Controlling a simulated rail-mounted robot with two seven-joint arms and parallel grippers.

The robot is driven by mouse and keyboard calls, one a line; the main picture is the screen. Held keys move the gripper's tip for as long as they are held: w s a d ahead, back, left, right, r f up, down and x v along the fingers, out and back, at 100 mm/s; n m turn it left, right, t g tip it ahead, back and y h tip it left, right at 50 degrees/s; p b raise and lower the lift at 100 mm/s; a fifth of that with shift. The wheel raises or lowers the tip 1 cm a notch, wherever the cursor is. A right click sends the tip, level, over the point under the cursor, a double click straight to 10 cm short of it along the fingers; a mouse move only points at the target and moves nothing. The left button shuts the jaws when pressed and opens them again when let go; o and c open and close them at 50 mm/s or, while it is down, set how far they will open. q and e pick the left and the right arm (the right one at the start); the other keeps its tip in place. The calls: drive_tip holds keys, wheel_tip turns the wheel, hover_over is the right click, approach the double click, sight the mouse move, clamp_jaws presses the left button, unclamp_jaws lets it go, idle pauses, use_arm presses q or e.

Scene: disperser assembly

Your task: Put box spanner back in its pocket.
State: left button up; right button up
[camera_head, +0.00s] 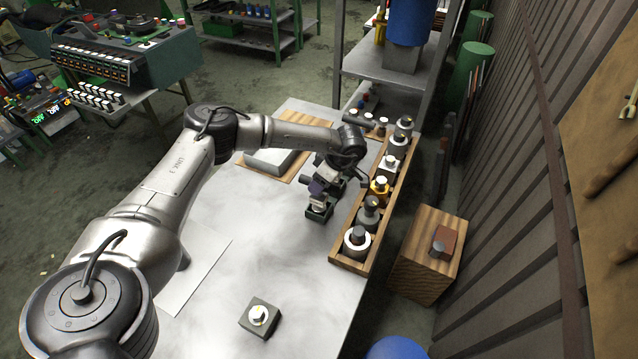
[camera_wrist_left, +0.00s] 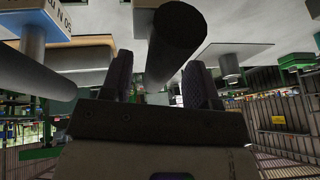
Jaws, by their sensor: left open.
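My left gripper (camera_head: 322,192) is over the far part of the metal table, left of the wooden tray. In the left wrist view its two fingers (camera_wrist_left: 160,82) stand apart. A dark cylinder (camera_wrist_left: 178,32) with a round end shows close by, just beyond the gap between them; I cannot tell whether it touches them. It may be the box spanner, but its shape does not settle this. Small dark green holders (camera_head: 318,212) are right below the gripper, partly hidden by it. I cannot tell which opening is the spanner's pocket. My right gripper is not in view.
A long wooden tray (camera_head: 345,262) with several cylindrical parts runs along the table's right edge. A grey block with a nut (camera_head: 260,316) sits near the front. A wooden box (camera_head: 425,262) stands right of the table. The table's middle (camera_head: 260,235) is clear.

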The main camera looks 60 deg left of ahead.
use_arm(q)
drive_tip(key=v, duration=1.1)
drive_tip(key=shift+r, duration=0.15)
